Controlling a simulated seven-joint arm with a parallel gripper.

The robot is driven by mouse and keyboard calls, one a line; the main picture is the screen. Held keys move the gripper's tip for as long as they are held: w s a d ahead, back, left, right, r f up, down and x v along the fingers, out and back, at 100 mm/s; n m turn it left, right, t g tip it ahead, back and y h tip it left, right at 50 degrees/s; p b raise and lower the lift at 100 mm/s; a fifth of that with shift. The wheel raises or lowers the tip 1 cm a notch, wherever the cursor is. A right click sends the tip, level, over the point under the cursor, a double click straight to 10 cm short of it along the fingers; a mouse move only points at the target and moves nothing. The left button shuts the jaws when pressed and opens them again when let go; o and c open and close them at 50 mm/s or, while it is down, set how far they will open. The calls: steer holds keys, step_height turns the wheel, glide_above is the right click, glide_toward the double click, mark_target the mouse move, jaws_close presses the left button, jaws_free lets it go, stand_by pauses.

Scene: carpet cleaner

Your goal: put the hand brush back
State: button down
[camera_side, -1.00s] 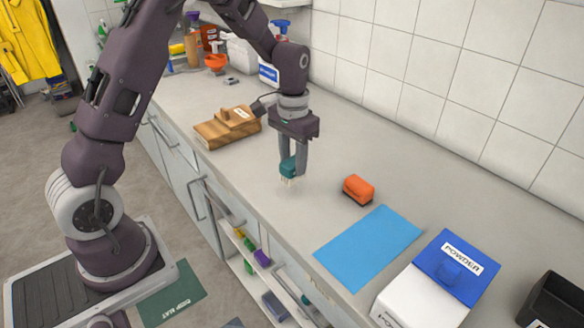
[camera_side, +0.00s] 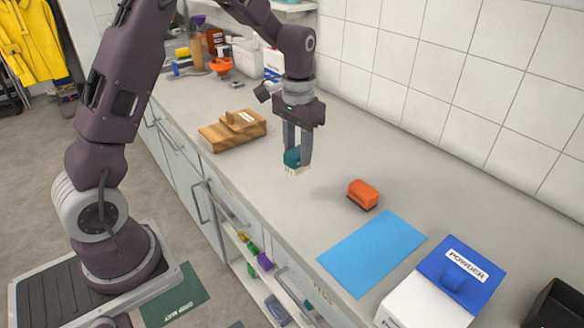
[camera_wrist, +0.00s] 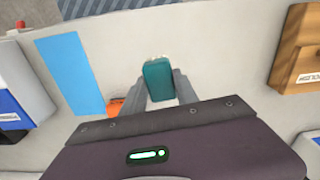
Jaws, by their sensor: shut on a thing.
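My gripper (camera_side: 297,155) is shut on a teal hand brush (camera_side: 292,158) with pale bristles pointing down. The brush hangs a little above the grey counter, between the wooden box and an orange brush (camera_side: 363,193). In the wrist view the teal brush (camera_wrist: 159,80) sits between the two grey fingers of my gripper (camera_wrist: 155,92), its bristles just showing at the far end. The orange brush, with a dark underside, lies on the counter near the blue mat; in the wrist view it is partly hidden by a finger.
A blue mat (camera_side: 372,252) lies flat on the counter. A blue-and-white powder box (camera_side: 447,287) and a black bin (camera_side: 559,304) stand at the right. A wooden box (camera_side: 233,131) is at the left; bottles crowd the far end. Counter around the held brush is clear.

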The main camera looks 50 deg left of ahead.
steer(key=w+a+r+n, duration=0.3)
steer(key=w+n, duration=0.2)
steer(key=n, duration=0.3)
steer(key=w+a+r+n, duration=0.2)
steer(key=w+n, duration=0.3)
steer(key=n, duration=0.3)
steer(key=shift+w+a+r+n, duration=0.3)
steer(key=shift+w+a+r, duration=0.1)
steer(key=shift+a, duration=0.3)
steer(key=shift+f, duration=6.75)
steer(key=shift+f, duration=0.25)
steer(key=c, duration=0.9)
jaws_free()
steer(key=shift+o, duration=0.2)
